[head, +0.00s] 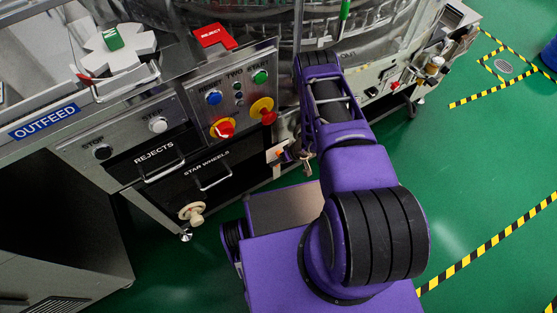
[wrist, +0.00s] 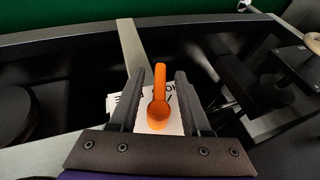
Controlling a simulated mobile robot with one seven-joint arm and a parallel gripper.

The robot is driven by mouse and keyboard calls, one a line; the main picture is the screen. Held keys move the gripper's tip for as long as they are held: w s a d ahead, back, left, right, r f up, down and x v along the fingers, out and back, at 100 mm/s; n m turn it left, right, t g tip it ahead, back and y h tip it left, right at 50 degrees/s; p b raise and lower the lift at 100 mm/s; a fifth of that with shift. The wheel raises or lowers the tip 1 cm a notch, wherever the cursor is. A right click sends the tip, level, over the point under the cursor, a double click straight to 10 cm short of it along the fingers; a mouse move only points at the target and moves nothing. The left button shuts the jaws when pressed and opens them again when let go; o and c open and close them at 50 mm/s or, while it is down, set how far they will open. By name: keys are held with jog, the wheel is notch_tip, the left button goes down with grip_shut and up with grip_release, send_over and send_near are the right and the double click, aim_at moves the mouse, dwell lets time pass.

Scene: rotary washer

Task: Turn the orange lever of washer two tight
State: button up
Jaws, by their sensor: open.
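The orange lever (wrist: 159,90) shows in the wrist view, its arm pointing up the picture from a round hub. It lies in front of a white label (wrist: 145,116) with dark lettering, partly hidden. My gripper (wrist: 160,73) is open, with one dark finger on each side of the lever. Gaps show between the lever and both fingers, so neither appears to touch it. In the head view my purple arm reaches to the machine front, and the lever is hard to make out there.
The control panel (head: 237,92) with coloured buttons and red-and-yellow knobs is left of my arm in the head view. Drawers with handles, marked REJECTS (head: 153,159) and STAR WHEELS, are below. Green floor (head: 480,160) is clear on the right.

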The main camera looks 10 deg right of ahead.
grip_shut()
jog(key=shift+w+y, duration=0.15)
jog(key=shift+y, duration=0.15)
jog(key=shift+a+r+y, duration=0.15)
jog(key=shift+y, duration=0.15)
jog(key=shift+w, duration=0.1)
jog(key=shift+c, duration=0.3)
grip_release()
jog(key=shift+o, duration=0.3)
jog(key=shift+s, duration=0.2)
